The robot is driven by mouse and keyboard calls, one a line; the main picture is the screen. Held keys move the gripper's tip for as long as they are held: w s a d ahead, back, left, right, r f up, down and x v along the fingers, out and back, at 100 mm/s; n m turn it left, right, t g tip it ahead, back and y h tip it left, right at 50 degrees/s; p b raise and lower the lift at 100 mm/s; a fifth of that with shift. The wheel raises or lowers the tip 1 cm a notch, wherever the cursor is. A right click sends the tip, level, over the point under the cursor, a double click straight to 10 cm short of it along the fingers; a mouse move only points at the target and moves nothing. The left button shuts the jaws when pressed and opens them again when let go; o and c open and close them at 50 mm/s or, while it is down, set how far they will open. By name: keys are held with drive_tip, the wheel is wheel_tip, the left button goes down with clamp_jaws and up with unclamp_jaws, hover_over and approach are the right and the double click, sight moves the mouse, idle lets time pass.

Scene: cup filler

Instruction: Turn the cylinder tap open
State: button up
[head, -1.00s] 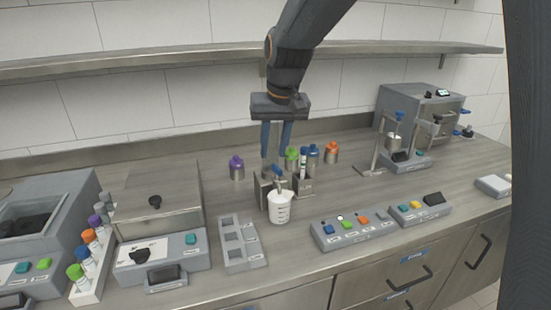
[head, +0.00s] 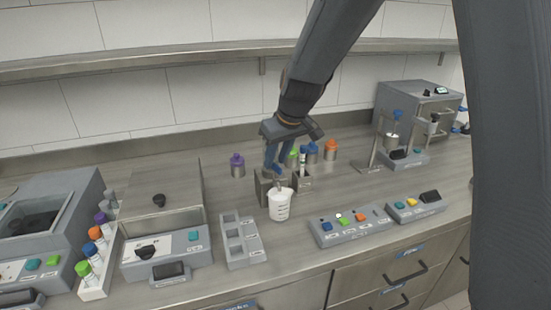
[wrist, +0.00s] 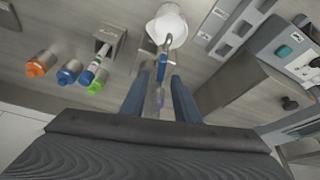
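The tap has a blue lever (wrist: 162,68) and a small metal spout, seen in the wrist view. A white cup (head: 280,204) stands under the spout, and it also shows in the wrist view (wrist: 167,27). The tap's grey metal stand (head: 263,188) is beside the cup in the head view. My gripper (head: 274,167) is low over the tap and hides most of the lever there. In the wrist view my gripper (wrist: 160,80) is open, with the blue lever between and just past its fingertips. I cannot tell whether either finger touches it.
A metal holder (head: 303,183) with a tube stands close to the right of the tap. Bottles with purple (head: 237,166), blue and orange (head: 330,150) caps stand behind. A grey rack (head: 243,243) lies to the left, and a button panel (head: 350,228) to the right.

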drive_tip(key=shift+w+a+f, duration=0.15)
drive_tip(key=shift+w+f, duration=0.05)
drive_tip(key=shift+f, duration=0.35)
clamp_jaws()
drive_tip(key=shift+p, duration=0.5)
drive_tip(key=shift+r+m+p, duration=0.1)
drive_tip(key=shift+m+p, duration=0.5)
drive_tip(key=shift+p, duration=0.1)
drive_tip(key=shift+m+h+p, duration=0.3)
drive_tip(key=shift+p, duration=0.1)
